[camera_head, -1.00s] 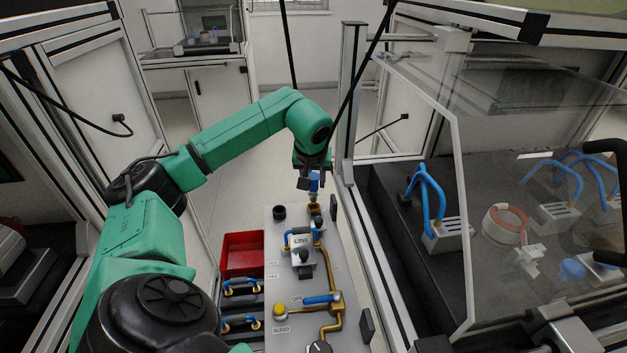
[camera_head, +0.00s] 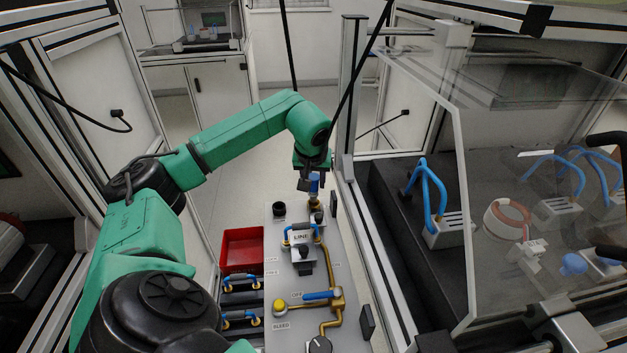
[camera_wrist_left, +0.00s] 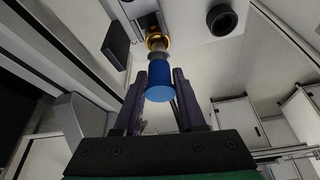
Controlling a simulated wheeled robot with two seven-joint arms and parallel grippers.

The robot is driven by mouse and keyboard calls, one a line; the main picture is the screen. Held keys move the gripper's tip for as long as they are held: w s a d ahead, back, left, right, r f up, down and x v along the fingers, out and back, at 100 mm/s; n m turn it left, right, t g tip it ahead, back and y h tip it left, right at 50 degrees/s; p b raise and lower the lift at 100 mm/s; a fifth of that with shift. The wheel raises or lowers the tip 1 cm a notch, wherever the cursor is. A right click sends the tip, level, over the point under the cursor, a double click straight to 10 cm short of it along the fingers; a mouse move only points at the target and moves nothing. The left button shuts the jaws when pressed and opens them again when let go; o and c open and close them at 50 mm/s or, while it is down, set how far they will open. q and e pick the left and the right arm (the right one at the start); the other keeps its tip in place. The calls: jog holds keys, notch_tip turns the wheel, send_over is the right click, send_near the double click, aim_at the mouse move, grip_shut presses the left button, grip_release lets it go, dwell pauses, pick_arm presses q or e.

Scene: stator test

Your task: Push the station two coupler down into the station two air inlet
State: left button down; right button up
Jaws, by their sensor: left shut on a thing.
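My left gripper (camera_head: 313,182) hangs over the far end of the grey panel, its fingers shut on the blue station two coupler (camera_head: 315,189). In the left wrist view, the fingers (camera_wrist_left: 160,85) lie on both sides of the coupler's blue body (camera_wrist_left: 160,82). The coupler's grey end points at the brass station two air inlet (camera_wrist_left: 157,42) and lines up with it. The inlet also shows just below the coupler in the head view (camera_head: 315,204). The end meets the inlet's ring, but I cannot tell how deep it sits. My right gripper is not in view.
The grey panel (camera_head: 283,263) carries a LINE block (camera_head: 301,237), a blue-handled valve (camera_head: 320,295) and a yellow bleed button (camera_head: 280,306). A black round fitting (camera_head: 279,209) stands left of the inlet. A red bin (camera_head: 242,249) lies left of the panel.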

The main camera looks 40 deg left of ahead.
pick_arm(q)
jog(key=shift+f+b, duration=0.4)
jog(key=shift+f, duration=0.5)
jog(key=shift+f, duration=0.5)
jog(key=shift+c, duration=2.1)
grip_release()
jog(key=p+v, duration=0.1)
jog(key=v, duration=1.3)
jog(key=shift+r, duration=0.25)
jog(key=shift+d, duration=0.15)
